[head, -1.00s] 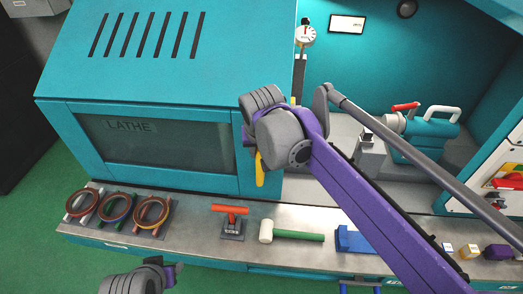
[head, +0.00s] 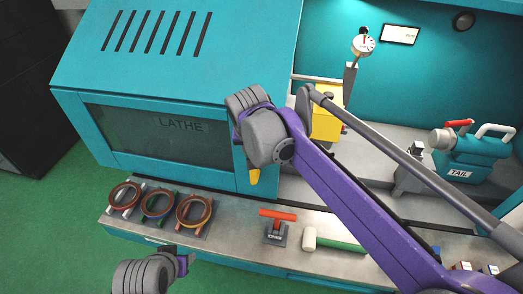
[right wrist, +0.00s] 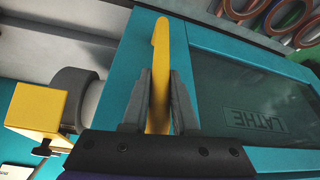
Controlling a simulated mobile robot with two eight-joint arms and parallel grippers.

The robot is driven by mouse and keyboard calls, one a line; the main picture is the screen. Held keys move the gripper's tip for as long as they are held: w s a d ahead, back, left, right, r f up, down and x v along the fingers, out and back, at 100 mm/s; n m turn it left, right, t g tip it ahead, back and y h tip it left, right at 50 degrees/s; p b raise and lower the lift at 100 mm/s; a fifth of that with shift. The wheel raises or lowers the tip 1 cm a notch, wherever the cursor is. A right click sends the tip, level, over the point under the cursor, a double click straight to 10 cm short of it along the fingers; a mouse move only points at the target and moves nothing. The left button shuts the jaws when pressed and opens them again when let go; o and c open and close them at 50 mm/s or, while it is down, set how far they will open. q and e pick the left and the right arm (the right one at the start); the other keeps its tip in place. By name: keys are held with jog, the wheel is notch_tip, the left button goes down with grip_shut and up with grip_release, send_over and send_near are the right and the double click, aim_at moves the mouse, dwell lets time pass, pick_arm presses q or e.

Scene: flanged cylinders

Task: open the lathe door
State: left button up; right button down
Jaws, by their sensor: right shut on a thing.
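The teal lathe door (head: 215,177) has a dark window, with the word LATHE showing in it, and stands at the left of the machine in the head view. Its yellow handle (head: 254,177) hangs at the door's right edge. In the right wrist view the handle (right wrist: 161,60) stands between the two grey fingers of my right gripper (right wrist: 160,88), which are shut on it. In the head view my purple right arm and grey wrist hide the fingers and much of the handle. My left gripper (head: 183,265) is low at left, apart from the door; its fingers are unclear.
The open bay right of the door shows a yellow block (head: 327,115), a dial gauge (head: 363,44) and a teal tailstock (head: 472,150). Several rings (head: 158,202), a red-handled tool (head: 277,215) and a green-handled mallet (head: 335,241) lie on the front ledge.

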jog(key=shift+w+a, duration=0.1)
jog(key=shift+a, duration=0.55)
jog(key=shift+f, duration=0.1)
jog(key=c, duration=0.7)
grip_release()
jog(key=v, duration=1.1)
jog(key=shift+w+d, duration=0.1)
jog(key=shift+n+t, duration=0.5)
jog(key=shift+t, duration=0.2)
jog(key=s+d+f, duration=0.6)
jog(key=f, duration=0.1)
jog(key=s+d+f, duration=0.5)
jog(key=s+f, duration=0.1)
jog(key=f, duration=0.1)
jog(key=s+d+f, duration=0.6)
jog(key=f, duration=0.2)
jog(key=shift+s+d, duration=0.3)
jog(key=shift+s, duration=0.05)
